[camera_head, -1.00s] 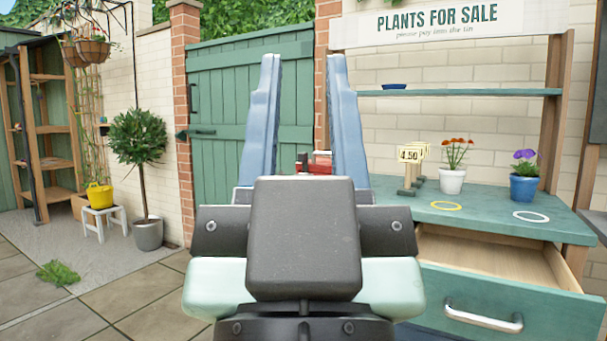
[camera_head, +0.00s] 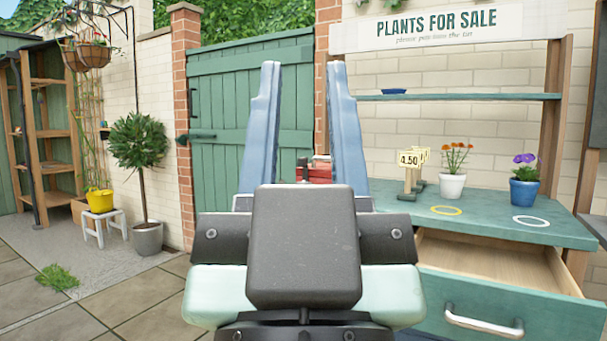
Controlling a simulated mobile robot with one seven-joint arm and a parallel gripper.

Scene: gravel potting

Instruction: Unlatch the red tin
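The red tin (camera_head: 320,174) shows between my gripper's two fingers, beyond them. Only a small part of it is visible, with a dark grey piece at its left side and a greyish top edge. Its lower part, and any latch detail, are hidden or too small to tell. My gripper (camera_head: 301,75) is open, with its two blue fingers upright in the picture and wide apart. Nothing is between the fingertips. The gripper's black body covers the lower middle of the view. I cannot tell how far the tin is from the fingers.
A green bench (camera_head: 480,214) stands at the right with its drawer (camera_head: 510,258) pulled open. On it are price signs (camera_head: 411,160), an orange-flowered white pot (camera_head: 452,186), a purple-flowered blue pot (camera_head: 524,190), and yellow and white rings. Paving at the left is clear apart from a green tuft (camera_head: 57,277).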

